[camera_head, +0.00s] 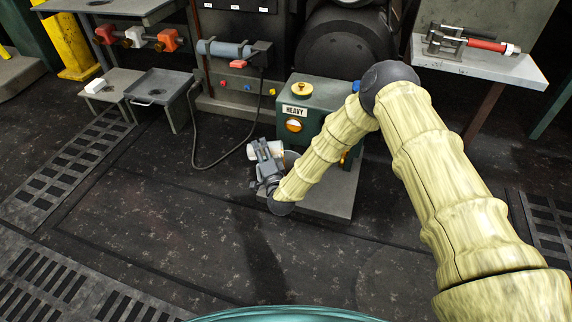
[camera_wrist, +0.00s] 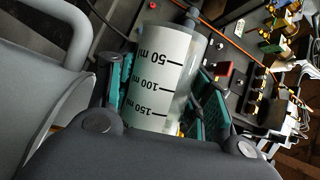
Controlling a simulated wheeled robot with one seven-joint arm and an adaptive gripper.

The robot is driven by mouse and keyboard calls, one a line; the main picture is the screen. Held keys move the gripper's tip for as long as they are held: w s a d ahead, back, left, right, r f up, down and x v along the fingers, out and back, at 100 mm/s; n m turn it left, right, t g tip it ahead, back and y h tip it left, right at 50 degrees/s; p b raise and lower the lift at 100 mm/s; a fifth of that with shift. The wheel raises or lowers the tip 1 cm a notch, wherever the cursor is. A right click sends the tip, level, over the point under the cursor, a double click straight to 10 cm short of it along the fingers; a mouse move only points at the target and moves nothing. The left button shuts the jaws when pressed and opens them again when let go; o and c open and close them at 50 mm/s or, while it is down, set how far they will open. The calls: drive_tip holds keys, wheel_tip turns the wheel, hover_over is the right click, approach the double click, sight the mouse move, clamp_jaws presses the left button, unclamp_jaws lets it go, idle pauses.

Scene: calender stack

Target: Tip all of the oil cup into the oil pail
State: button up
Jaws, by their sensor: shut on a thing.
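My gripper (camera_head: 265,157) is low beside the green HEAVY cabinet in the head view. Its teal-padded fingers show in the wrist view (camera_wrist: 163,92), closed on both sides of the oil cup (camera_wrist: 160,68). The cup is a whitish, translucent cylinder with marks for 50, 100 and 150 ml. In the head view the cup (camera_head: 278,148) looks tilted. A grey rounded vessel, apparently the oil pail (camera_wrist: 62,88), is close beside the cup at the wrist view's left. In the head view it is mostly hidden behind gripper and arm. No pouring oil can be made out.
The green cabinet (camera_head: 323,101) stands behind, with a grey plate (camera_head: 335,200) at its foot. A cable (camera_head: 194,140) hangs to the left. Low grey trays (camera_head: 160,84) stand further left, a bench (camera_head: 480,67) at right. The front floor is clear.

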drive_tip(key=shift+d+r+m+t, duration=0.15)
drive_tip(key=shift+r+m+t, duration=0.35)
drive_tip(key=shift+m, duration=0.4)
idle(0.6)
drive_tip(key=shift+d+f+m+b, duration=0.25)
drive_tip(key=shift+m+b, duration=0.4)
drive_tip(key=shift+m, duration=0.25)
idle(0.4)
drive_tip(key=shift+a+r+p, duration=0.1)
drive_tip(key=shift+r+p, duration=0.2)
drive_tip(key=n, duration=0.1)
drive_tip(key=n+p, duration=0.1)
drive_tip(key=shift+a+f+n+g, duration=0.1)
drive_tip(key=shift+a+n+g, duration=0.2)
drive_tip(key=shift+a+n, duration=0.1)
drive_tip(key=shift+f+n, duration=0.4)
drive_tip(key=shift+n, duration=0.1)
drive_tip(key=shift+a+r+n+g+p, duration=0.1)
drive_tip(key=shift+a+n+g+p, duration=0.15)
drive_tip(key=shift+n+p, duration=0.2)
